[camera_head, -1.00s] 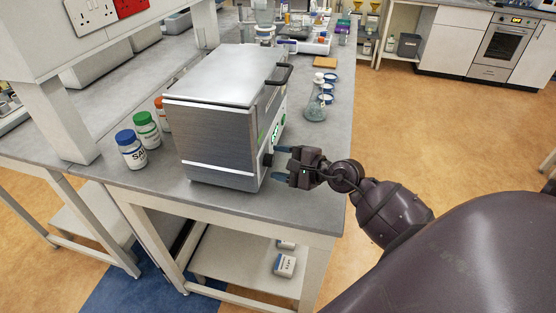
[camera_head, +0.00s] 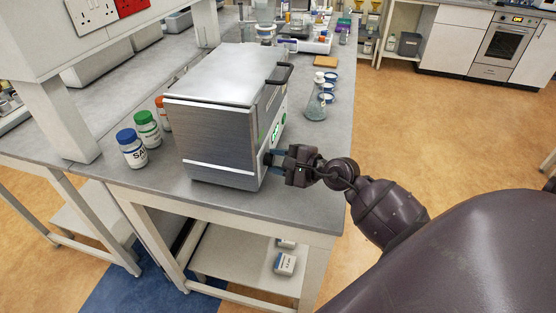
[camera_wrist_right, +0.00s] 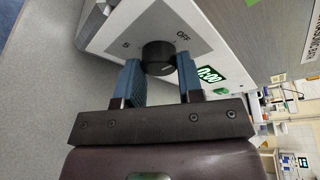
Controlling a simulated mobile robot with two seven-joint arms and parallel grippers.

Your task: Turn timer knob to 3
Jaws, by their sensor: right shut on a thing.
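The steel box-shaped device (camera_head: 225,115) stands on the bench near its front end. Its front panel faces right in the head view. In the right wrist view, the black timer knob (camera_wrist_right: 158,57) sits on the panel between the printed "5" and "OFF". The green display (camera_wrist_right: 210,75) beside it appears to read 0:00. My right gripper (camera_head: 273,158) is at the panel. In the wrist view its blue fingers (camera_wrist_right: 158,72) are on either side of the knob, shut on it. The knob is mostly hidden in the head view. My left gripper is not in view.
A conical flask (camera_head: 316,103) stands on the bench beyond my right gripper. Bottles with blue (camera_head: 131,149), green (camera_head: 147,128) and orange caps stand behind the device. The device has a dark handle (camera_head: 280,74). Open floor lies right of the bench.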

